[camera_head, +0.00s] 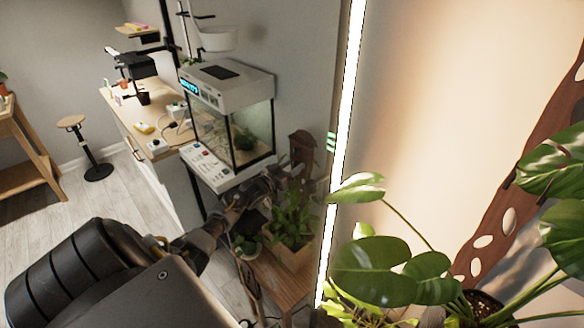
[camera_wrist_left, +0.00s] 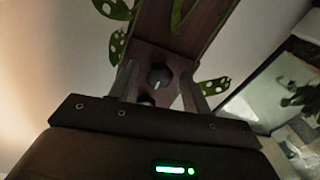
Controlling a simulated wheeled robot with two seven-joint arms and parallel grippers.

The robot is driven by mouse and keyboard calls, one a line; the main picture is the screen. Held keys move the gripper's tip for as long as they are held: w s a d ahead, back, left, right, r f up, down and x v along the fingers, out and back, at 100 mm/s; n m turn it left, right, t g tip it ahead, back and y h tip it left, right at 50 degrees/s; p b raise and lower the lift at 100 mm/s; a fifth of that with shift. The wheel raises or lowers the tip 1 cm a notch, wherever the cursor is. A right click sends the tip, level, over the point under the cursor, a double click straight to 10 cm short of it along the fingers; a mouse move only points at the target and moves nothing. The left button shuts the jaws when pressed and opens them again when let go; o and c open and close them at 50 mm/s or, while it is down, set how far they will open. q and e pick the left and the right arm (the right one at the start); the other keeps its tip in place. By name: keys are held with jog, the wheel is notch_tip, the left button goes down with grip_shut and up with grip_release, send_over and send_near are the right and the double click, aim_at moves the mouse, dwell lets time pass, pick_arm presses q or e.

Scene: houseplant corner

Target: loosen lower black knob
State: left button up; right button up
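In the left wrist view a dark brown wooden panel (camera_wrist_left: 180,58) carries two round black knobs, one above the other in the picture. The upper-in-picture knob (camera_wrist_left: 158,76) shows a small light mark. The other knob (camera_wrist_left: 146,100) is partly hidden by my gripper body. My left gripper (camera_wrist_left: 158,88) is open, its two fingers apart on either side of the knobs, with no clear contact visible. In the head view my left arm reaches from the lower left to the dark left gripper (camera_head: 284,180) near the plants; the knobs cannot be made out there. My right gripper is not in view.
A glass tank (camera_head: 250,135) with a white lid stands just behind the gripper. A bright vertical light strip (camera_head: 346,110) and large-leaved plant (camera_head: 375,272) are to the right.

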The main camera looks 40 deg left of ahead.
pick_arm(q)
jog(key=s+b, duration=0.1)
jog(key=s, duration=0.9)
jog(key=shift+s+f+b, duration=0.2)
jog(key=shift+s+b, duration=0.2)
jog(key=shift+a+f, duration=0.1)
